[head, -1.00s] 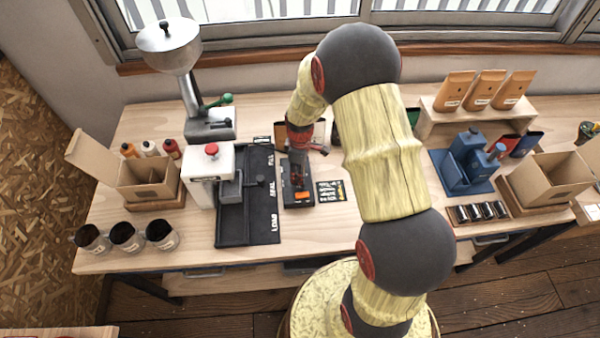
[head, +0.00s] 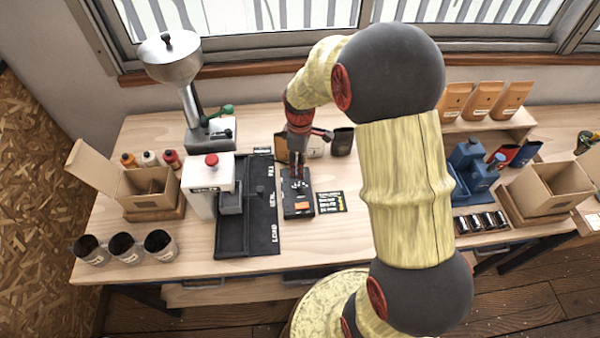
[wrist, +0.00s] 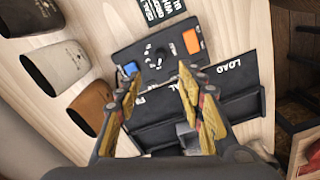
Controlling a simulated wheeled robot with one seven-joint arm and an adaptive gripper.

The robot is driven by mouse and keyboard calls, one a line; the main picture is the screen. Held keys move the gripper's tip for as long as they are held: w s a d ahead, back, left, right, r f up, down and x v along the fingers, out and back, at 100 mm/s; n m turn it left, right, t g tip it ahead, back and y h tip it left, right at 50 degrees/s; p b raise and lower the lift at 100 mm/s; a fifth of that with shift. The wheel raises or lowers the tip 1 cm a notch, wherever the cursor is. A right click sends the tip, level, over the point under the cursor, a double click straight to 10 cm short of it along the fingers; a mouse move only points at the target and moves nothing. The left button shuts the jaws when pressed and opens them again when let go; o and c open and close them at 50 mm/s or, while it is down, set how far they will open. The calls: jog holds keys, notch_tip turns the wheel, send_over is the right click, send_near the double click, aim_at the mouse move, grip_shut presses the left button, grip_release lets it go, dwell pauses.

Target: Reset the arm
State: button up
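My gripper (head: 297,172) is above the bench, over the black control box with an orange switch (head: 299,204). In the wrist view my gripper (wrist: 160,80) has its two yellow-padded fingers spread apart, with nothing between them. The same control box (wrist: 158,52) lies beyond the fingertips there, with a blue button, a dial and the orange switch. My arm rises from the lower right and bends over the bench.
A black mat (head: 246,232) and a white sealing machine (head: 208,183) stand left of the control box. A grinder (head: 172,62) is behind. Dark cups (head: 342,142) stand close behind the gripper. Blue holders (head: 470,168) and an open carton (head: 545,190) are at right.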

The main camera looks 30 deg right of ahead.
jog(key=shift+r, duration=0.55)
jog(key=s+a+r+m+t+b, duration=0.2)
jog(key=s+a+r+m+b, duration=0.2)
jog(key=s+r, duration=0.4)
jog(key=s+a+r+m+t+b, duration=0.3)
jog(key=s+a+r+m, duration=0.2)
jog(key=s, duration=0.8)
notch_tip(320, 180, up, 3)
jog(key=shift+s+a+t+b, duration=0.25)
jog(key=shift+a+t+b, duration=0.1)
jog(key=shift+a, duration=0.4)
